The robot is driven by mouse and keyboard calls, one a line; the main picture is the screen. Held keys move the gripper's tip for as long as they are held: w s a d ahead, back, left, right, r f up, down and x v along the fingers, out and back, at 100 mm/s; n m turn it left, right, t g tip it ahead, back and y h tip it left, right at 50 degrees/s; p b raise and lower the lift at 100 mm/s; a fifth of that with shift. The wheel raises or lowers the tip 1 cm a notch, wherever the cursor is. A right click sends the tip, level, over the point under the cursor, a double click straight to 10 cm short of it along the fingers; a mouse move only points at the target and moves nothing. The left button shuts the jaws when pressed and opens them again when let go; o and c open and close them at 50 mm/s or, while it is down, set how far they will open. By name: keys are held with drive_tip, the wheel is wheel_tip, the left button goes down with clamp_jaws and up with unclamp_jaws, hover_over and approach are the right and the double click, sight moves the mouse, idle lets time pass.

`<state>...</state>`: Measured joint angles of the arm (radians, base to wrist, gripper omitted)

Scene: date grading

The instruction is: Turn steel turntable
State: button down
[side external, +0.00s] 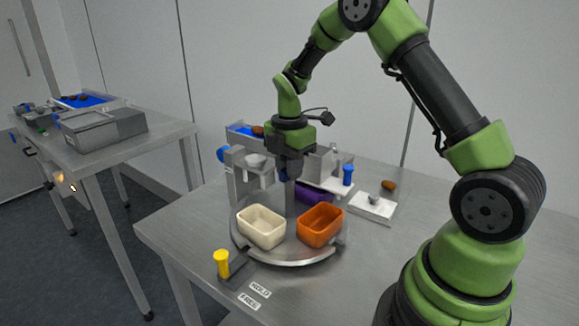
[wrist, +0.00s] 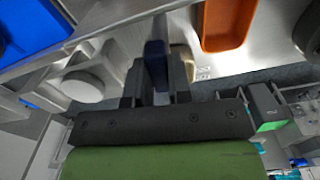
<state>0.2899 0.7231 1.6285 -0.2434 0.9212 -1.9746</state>
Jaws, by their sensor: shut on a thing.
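The steel turntable (side external: 285,256) is a round grey disc on the bench. It carries a cream tray (side external: 262,226) at the front left, an orange tray (side external: 320,226) at the front right and a purple tray (side external: 314,192) behind, partly hidden. A grey post (side external: 290,200) stands near its middle. My gripper (side external: 290,174) points down above the post and is shut on a dark blue piece, which shows between the jaws in the wrist view (wrist: 156,62). How this piece joins the turntable is hidden.
A yellow-topped lever (side external: 222,262) stands at the turntable's front left, near HOLD and FREE labels (side external: 254,295). Grey machines (side external: 250,175) stand close behind the disc. A white plate (side external: 372,208) and a brown date (side external: 388,185) lie right.

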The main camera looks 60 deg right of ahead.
drive_tip(key=shift+n, duration=0.7)
idle(0.3)
drive_tip(key=c, duration=1)
unclamp_jaws()
drive_tip(key=shift+c, duration=0.2)
drive_tip(key=shift+r, duration=0.1)
wheel_tip(320, 180, up, 10)
drive_tip(key=s+a+r+m+t, duration=0.4)
drive_tip(key=s+a+r+m, duration=0.45)
drive_tip(key=s+m, duration=0.2)
drive_tip(key=s+a+f+m+t+y, duration=0.1)
drive_tip(key=s+a+m+t+y, duration=0.1)
drive_tip(key=s+m, duration=0.6)
drive_tip(key=a+m+t, duration=0.1)
drive_tip(key=a+m, duration=0.1)
drive_tip(key=m, duration=0.1)
drive_tip(key=shift+s, duration=0.35)
